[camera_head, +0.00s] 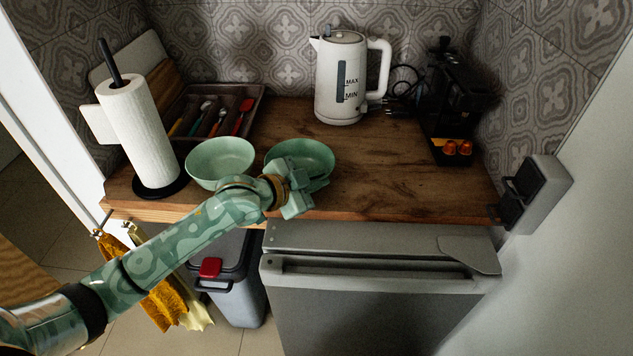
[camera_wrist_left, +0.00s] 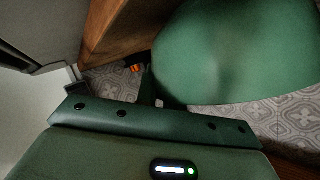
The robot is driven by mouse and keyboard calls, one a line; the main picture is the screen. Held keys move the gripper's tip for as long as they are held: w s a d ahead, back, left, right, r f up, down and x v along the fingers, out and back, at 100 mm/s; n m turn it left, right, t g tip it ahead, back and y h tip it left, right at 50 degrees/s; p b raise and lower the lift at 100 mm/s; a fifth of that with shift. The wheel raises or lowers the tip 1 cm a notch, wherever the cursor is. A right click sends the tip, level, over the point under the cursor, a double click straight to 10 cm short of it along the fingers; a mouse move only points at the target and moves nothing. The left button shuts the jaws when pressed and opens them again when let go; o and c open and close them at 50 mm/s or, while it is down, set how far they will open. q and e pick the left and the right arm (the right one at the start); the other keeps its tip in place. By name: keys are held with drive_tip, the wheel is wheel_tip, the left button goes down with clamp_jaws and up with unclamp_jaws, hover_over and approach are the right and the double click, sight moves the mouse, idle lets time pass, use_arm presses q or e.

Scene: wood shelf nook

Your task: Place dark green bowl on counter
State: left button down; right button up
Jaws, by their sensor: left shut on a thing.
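The dark green bowl (camera_head: 310,150) is upright at the front middle of the wooden counter (camera_head: 400,185), in the head view. My left gripper (camera_head: 304,186) is at its near rim and shut on it, covering part of its front. I cannot tell whether its base touches the counter. In the left wrist view the bowl's green wall (camera_wrist_left: 235,50) fills the upper right, close to the gripper. A lighter green bowl (camera_head: 220,160) sits on the counter just left of it. My right gripper is not in view.
A paper towel roll (camera_head: 143,130) stands at the left and a cutlery tray (camera_head: 215,112) behind it. A white kettle (camera_head: 340,85) is at the back, a black coffee machine (camera_head: 455,100) at the right. Counter space right of the bowl is clear. A fridge (camera_head: 375,300) is below.

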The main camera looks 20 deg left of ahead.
use_arm(q)
drive_tip(key=c, duration=1.9)
unclamp_jaws()
drive_tip(key=shift+c, duration=0.2)
drive_tip(key=o, duration=0.4)
drive_tip(key=shift+r, duration=0.15)
drive_tip(key=p+v, duration=0.3)
drive_tip(key=v, duration=0.9)
drive_tip(key=shift+s+p, duration=0.1)
drive_tip(key=shift+p, duration=0.25)
